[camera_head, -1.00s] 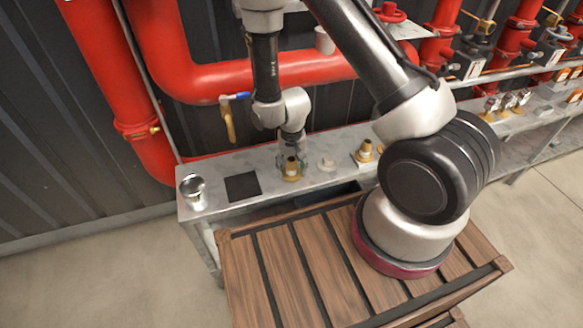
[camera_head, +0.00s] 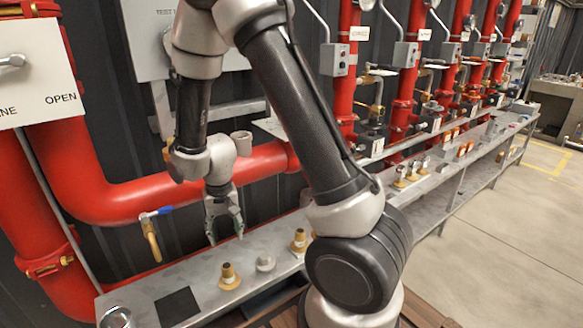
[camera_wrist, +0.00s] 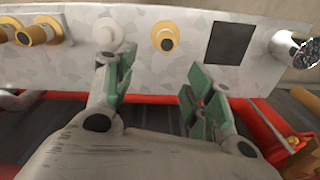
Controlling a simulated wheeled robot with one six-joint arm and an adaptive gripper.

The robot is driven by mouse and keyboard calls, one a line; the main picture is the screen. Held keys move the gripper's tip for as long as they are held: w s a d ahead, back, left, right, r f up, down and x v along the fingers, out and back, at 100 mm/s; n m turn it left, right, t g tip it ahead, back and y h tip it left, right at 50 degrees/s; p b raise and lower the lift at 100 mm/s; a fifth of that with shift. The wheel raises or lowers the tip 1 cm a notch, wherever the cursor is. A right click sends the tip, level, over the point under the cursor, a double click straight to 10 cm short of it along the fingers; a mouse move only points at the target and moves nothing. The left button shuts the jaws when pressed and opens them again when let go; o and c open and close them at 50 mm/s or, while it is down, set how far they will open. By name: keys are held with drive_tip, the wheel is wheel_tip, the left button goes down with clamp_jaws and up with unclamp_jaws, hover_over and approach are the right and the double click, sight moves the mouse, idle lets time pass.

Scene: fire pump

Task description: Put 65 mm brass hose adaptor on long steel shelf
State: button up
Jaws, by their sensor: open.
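The long steel shelf (camera_head: 205,262) runs from the lower left to the far right. A brass adaptor (camera_head: 229,274) stands upright on its near part; it also shows in the wrist view (camera_wrist: 165,37). Another brass fitting (camera_head: 298,240) stands further right. I cannot read which one is 65 mm. My gripper (camera_head: 224,236) is open and empty, behind the nearer adaptor on the wall side and apart from it. In the wrist view, its green-padded fingers (camera_wrist: 158,85) are spread, with the adaptor beyond them.
A grey round cap (camera_head: 265,262) lies between the two brass fittings. A black square (camera_head: 177,307) and a silver cup (camera_head: 116,318) are at the shelf's left end. Red pipes (camera_head: 170,195) and a blue-handled valve (camera_head: 150,235) are close behind. Wooden slats (camera_head: 285,318) lie in front.

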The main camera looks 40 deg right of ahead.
drive_tip(key=s+d+r+t, duration=0.1)
drive_tip(key=d+r, duration=0.3)
drive_tip(key=r, duration=0.6)
drive_tip(key=s+d+r+n+t, duration=0.1)
drive_tip(key=s+d+r, duration=0.3)
drive_tip(key=s+r, duration=0.5)
drive_tip(key=s+d+r+n+t, duration=0.1)
drive_tip(key=s+d+r, duration=0.4)
drive_tip(key=s+r, duration=0.4)
drive_tip(key=shift+s+d+r+n+t, duration=0.15)
drive_tip(key=shift+s+d+n+t, duration=0.05)
drive_tip(key=shift+n+t, duration=0.2)
